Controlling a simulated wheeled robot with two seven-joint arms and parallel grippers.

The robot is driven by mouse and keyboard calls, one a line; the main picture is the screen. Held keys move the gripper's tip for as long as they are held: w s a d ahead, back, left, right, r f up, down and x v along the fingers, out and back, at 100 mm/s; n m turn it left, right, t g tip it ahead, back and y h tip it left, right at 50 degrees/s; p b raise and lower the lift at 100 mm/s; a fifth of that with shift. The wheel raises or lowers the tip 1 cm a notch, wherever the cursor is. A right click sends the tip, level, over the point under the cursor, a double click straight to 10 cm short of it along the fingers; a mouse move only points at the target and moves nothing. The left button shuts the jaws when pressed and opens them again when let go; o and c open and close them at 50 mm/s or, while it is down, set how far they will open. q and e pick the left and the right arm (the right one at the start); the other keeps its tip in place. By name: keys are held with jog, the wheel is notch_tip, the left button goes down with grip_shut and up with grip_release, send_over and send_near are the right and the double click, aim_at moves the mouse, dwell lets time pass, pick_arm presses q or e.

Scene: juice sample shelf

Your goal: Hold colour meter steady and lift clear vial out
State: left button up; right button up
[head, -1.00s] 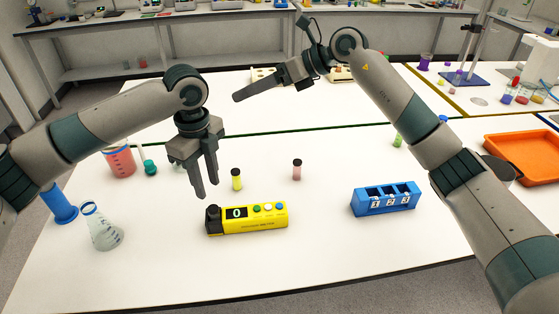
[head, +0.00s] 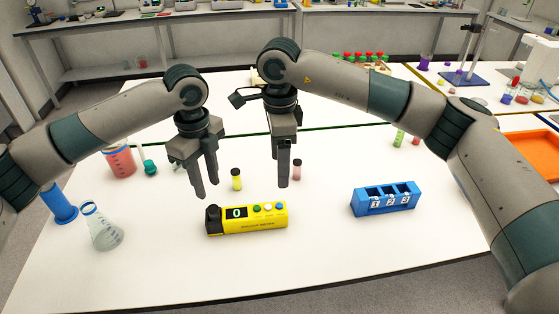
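The yellow colour meter (head: 257,224) lies on the white table, its display reading 0. It has green, white and blue buttons and a black part (head: 213,213) at its left end. I cannot make out a clear vial; whether one sits in the black end is too small to tell. My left gripper (head: 207,187) points down above and behind the meter's left end, its two fingers apart with nothing between them. My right gripper (head: 283,178) points down behind the meter's right end, seen edge-on, so its opening is hidden. Neither gripper touches the meter.
A yellow vial (head: 236,180) and a pink vial (head: 297,172) stand behind the meter, close to the grippers. A blue rack (head: 384,208) numbered 1 to 3 stands to the right. A flask (head: 103,232) and a pink beaker (head: 120,163) stand left. The table front is clear.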

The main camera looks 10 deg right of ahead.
jog(key=shift+f, duration=0.15)
notch_tip(320, 180, down, 17)
jog(key=shift+f, duration=0.1)
dwell(0.8)
jog(key=c, duration=1.3)
pick_arm(q)
jog(key=o, duration=0.4)
jog(key=shift+c, duration=0.2)
pick_arm(e)
jog(key=shift+c, duration=0.6)
pick_arm(q)
jog(key=shift+s+r+n, duration=0.1)
jog(key=shift+r+n, duration=1.45)
jog(key=shift+n, duration=0.35)
jog(key=shift+f, duration=0.15)
send_over(213, 209)
jog(key=shift+f, duration=3.3)
jog(key=shift+f, duration=0.1)
